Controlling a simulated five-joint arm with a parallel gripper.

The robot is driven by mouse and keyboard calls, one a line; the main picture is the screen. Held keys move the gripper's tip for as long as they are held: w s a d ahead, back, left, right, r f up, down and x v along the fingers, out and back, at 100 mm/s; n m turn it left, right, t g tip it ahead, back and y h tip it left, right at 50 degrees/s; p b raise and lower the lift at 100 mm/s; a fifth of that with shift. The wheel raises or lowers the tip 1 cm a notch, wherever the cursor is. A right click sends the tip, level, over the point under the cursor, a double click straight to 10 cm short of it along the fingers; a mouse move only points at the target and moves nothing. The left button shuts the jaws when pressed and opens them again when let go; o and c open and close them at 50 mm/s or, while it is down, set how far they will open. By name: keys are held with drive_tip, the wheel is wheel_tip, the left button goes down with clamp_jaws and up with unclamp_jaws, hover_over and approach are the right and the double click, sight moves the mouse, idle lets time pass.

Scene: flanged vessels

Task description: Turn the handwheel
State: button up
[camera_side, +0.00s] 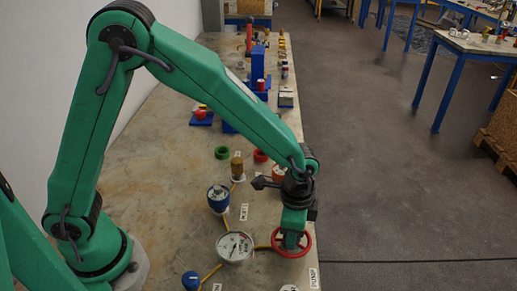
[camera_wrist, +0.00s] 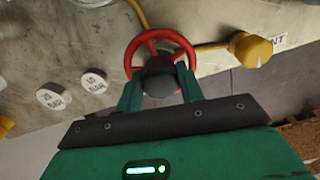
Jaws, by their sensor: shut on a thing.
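The red handwheel (camera_wrist: 160,36) has a ring rim, spokes and a dark hub (camera_wrist: 159,77). It lies near the right edge of the bench in the side view, where its red rim (camera_side: 306,250) shows around my gripper (camera_side: 291,241). In the wrist view my gripper (camera_wrist: 160,86) has its two green fingers on either side of the dark hub, inside the rim, shut on the handwheel. The lower part of the wheel is hidden behind the fingers and hub.
A white pressure gauge (camera_side: 235,247) stands just left of the wheel. A blue-topped vessel (camera_side: 218,198) and a blue cap (camera_side: 191,280) are further left. A yellow knob (camera_wrist: 252,49) sits right of the wheel in the wrist view.

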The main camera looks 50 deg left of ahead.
drive_tip(key=m, duration=0.4)
drive_tip(key=shift+m, duration=0.4)
drive_tip(key=m, duration=1.4)
drive_tip(key=o, duration=1)
drive_tip(key=shift+r, duration=0.1)
